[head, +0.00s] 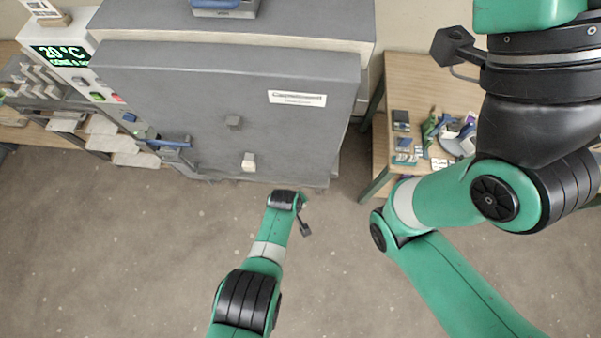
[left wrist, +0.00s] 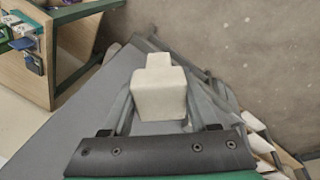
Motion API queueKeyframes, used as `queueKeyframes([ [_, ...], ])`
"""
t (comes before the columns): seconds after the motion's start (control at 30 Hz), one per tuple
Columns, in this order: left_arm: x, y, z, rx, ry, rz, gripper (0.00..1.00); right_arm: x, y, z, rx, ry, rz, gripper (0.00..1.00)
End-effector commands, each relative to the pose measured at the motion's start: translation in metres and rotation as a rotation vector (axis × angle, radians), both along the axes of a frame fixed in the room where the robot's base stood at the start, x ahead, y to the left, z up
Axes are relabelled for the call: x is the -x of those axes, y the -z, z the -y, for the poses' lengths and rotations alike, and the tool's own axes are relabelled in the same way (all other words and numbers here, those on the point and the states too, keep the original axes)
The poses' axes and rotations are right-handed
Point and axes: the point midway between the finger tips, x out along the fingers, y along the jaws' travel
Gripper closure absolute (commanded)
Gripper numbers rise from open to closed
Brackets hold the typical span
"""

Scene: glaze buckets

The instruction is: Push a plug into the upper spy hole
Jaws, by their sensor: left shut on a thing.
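The large grey kiln door (head: 200,85) fills the upper left of the head view. A dark grey square (head: 233,122), perhaps the upper spy hole, is on it; whether it is open inside is too small to tell. Below it a cream block (head: 248,162) shows against the door. My left gripper (left wrist: 160,92) is shut on a cream stepped plug (left wrist: 158,98) in the left wrist view, its narrower end away from the palm. My right gripper is out of view.
A wooden table (head: 415,75) with small items stands right of the kiln. A controller (head: 62,52) with a green display and pale shelves (head: 100,130) are on the left. A blue-handled latch (head: 170,143) sticks out at the door's left. The floor (head: 120,240) in front is clear.

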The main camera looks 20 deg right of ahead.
Motion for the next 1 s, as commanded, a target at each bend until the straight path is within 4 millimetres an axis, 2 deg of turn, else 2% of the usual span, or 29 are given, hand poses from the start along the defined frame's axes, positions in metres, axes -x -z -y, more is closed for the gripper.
queueKeyframes([
  [0.73, -0.026, 0.017, -0.013, 0.143, -0.115, 0.046, 1.0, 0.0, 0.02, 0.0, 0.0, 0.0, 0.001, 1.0],
  [0.87, -0.033, 0.021, -0.02, 0.195, -0.158, 0.068, 1.0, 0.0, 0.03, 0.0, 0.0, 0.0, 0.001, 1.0],
  [1.0, -0.044, 0.027, -0.036, 0.303, -0.239, 0.117, 1.0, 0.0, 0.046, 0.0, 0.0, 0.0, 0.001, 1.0],
])
